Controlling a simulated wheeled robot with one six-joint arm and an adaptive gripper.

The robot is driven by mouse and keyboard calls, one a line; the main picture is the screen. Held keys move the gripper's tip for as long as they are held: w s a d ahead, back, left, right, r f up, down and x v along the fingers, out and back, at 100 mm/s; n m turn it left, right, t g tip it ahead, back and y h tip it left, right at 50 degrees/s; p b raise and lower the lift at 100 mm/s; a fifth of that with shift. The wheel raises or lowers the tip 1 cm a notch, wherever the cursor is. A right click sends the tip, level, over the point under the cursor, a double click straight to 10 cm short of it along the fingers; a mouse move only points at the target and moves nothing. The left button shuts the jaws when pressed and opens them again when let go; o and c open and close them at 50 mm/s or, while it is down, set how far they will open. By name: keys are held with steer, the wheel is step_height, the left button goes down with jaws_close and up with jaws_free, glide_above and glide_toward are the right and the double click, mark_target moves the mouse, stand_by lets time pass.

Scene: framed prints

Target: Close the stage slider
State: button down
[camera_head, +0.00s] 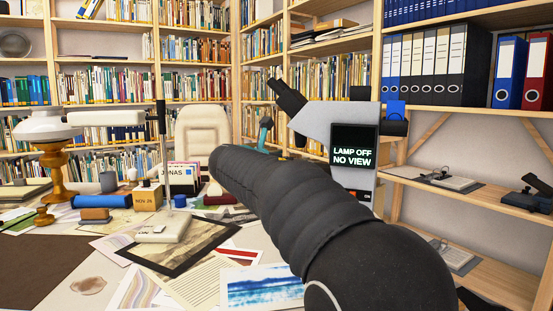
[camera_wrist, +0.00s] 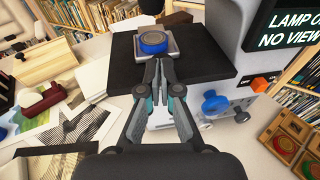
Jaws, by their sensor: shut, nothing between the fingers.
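The microscope (camera_head: 322,117) stands beyond my arm in the head view, its screen (camera_head: 354,158) reading "LAMP OFF NO VIEW". In the wrist view its black stage (camera_wrist: 205,62) carries a small silver plate (camera_wrist: 172,54) with a round blue piece (camera_wrist: 153,41) on top, which looks like the slider. My gripper (camera_wrist: 159,65) is shut and empty, its fingertips over the stage just at the near side of the silver plate. I cannot tell whether they touch it. My arm hides the stage in the head view.
A blue knob (camera_wrist: 215,103) and an orange switch (camera_wrist: 258,86) are on the microscope's side, right of my gripper. Papers and a framed print (camera_head: 180,247) cover the desk at left. A white lamp (camera_head: 112,118) stands there. Shelves of books and binders (camera_head: 430,65) surround the desk.

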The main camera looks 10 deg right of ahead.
steer(key=shift+d, duration=0.1)
stand_by(0.3)
steer(key=v, duration=1.4)
steer(key=s+d+f+m+g+y, duration=0.2)
steer(key=s+d+f+m+y, duration=0.15)
steer(key=s+f+m, duration=0.3)
steer(key=s+d+f+m+g+y, duration=0.2)
steer(key=s+d+f+m, duration=0.3)
steer(key=s+f, duration=0.25)
steer(key=s+a+f+m+y, duration=0.2)
steer(key=s+f+m+y, duration=0.1)
steer(key=s+f+m, duration=0.4)
steer(key=s+a+f+m+g+y, duration=0.1)
steer(key=s+a+f+m+y, duration=0.1)
steer(key=s+f+m, duration=0.6)
steer(key=s+y, duration=0.1)
steer(key=s, duration=0.2)
steer(key=shift+a+g, duration=0.3)
steer(key=shift+w, duration=0.1)
